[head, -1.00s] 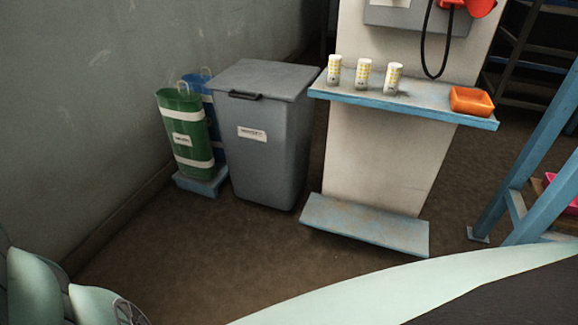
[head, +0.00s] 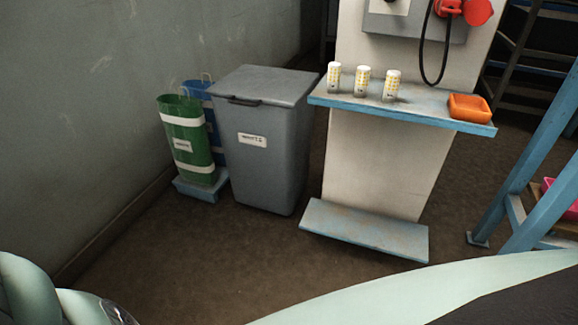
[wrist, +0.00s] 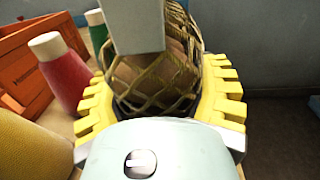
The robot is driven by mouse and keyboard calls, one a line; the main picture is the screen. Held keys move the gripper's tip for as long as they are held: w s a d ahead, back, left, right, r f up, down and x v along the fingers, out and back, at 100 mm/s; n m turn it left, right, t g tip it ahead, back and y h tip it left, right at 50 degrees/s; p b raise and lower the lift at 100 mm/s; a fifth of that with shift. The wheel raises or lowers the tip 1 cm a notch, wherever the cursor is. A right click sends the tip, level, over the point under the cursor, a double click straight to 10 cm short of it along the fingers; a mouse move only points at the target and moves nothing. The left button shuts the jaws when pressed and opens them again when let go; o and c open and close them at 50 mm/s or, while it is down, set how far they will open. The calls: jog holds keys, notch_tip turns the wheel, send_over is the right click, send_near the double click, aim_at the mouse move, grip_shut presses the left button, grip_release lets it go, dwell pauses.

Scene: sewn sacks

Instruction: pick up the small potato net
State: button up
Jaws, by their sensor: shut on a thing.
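The small potato net (wrist: 150,84) shows in the wrist view, a tan mesh with brown potatoes inside. My gripper (wrist: 160,95) has its yellow toothed fingers on the left and right sides of the net and is shut on it. A pale grey part in front hides the net's upper middle. The head view shows neither the net nor the gripper's fingers; only pale parts of my arm show at its bottom edge.
In the wrist view, a red cone-shaped spool (wrist: 62,72) and an orange crate (wrist: 25,62) stand left of the net. The head view shows a grey bin (head: 265,150), a green container (head: 186,140) and a blue-edged shelf (head: 425,108) with three small patterned cylinders. Brown floor is clear before them.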

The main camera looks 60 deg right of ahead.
jog(key=s+a+r, duration=0.1)
jog(key=s, duration=1.1)
jog(key=shift+s+a+r, duration=0.1)
jog(key=shift+s+r, duration=0.05)
jog(key=shift+s, duration=0.7)
